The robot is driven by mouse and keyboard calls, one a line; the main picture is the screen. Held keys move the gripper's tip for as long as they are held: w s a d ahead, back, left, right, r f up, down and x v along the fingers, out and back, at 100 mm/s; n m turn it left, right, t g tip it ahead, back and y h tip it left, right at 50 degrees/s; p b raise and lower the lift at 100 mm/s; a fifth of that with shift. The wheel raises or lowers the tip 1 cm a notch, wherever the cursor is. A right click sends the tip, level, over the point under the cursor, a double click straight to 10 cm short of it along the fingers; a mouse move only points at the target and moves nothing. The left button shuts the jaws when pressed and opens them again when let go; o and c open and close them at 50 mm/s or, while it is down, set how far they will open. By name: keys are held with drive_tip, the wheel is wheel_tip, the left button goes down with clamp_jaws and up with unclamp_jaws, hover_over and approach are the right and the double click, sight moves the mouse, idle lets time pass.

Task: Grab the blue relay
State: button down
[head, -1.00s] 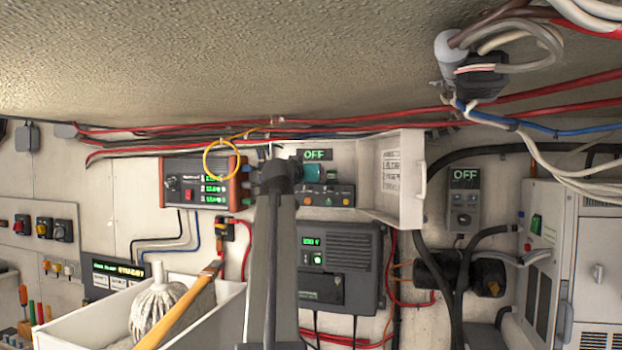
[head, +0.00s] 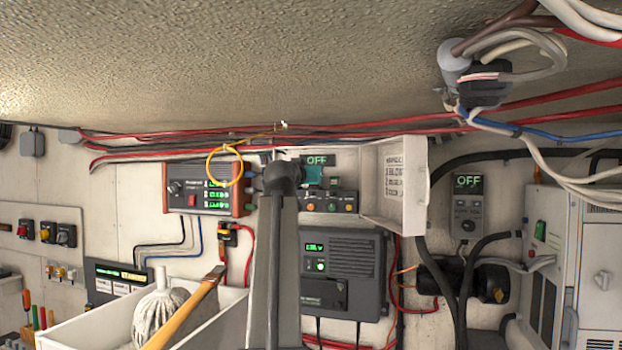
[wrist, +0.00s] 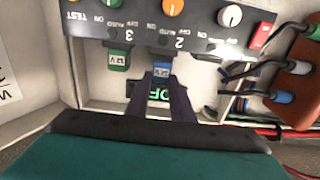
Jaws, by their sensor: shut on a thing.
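The blue relay (wrist: 162,70) is a small blue block with a pale label, in the middle of the wrist view. My gripper (wrist: 162,80) has its two dark fingers on either side of it, shut on it. The relay is at the edge of the grey switch panel, by position 2; I cannot tell whether it is still seated. A green relay (wrist: 117,60) sits beside it at position 3, clear of the fingers. In the head view my arm and the teal gripper body (head: 313,176) cover the blue relay.
The grey switch panel (head: 328,200) is inside a cabinet whose white door (head: 395,187) stands open on the right. A red-framed meter box (head: 205,190) and a yellow cable loop are close on the left. A white bin (head: 90,328) with a mop stands below left.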

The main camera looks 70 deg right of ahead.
drive_tip(key=a+r+p, duration=0.1)
drive_tip(key=a+p, duration=0.1)
drive_tip(key=a, duration=0.7)
drive_tip(key=s+a+r+p, duration=0.1)
drive_tip(key=a+p, duration=0.2)
drive_tip(key=a, duration=0.6)
drive_tip(key=shift+s+r, duration=0.15)
drive_tip(key=shift+r, duration=0.1)
idle(0.6)
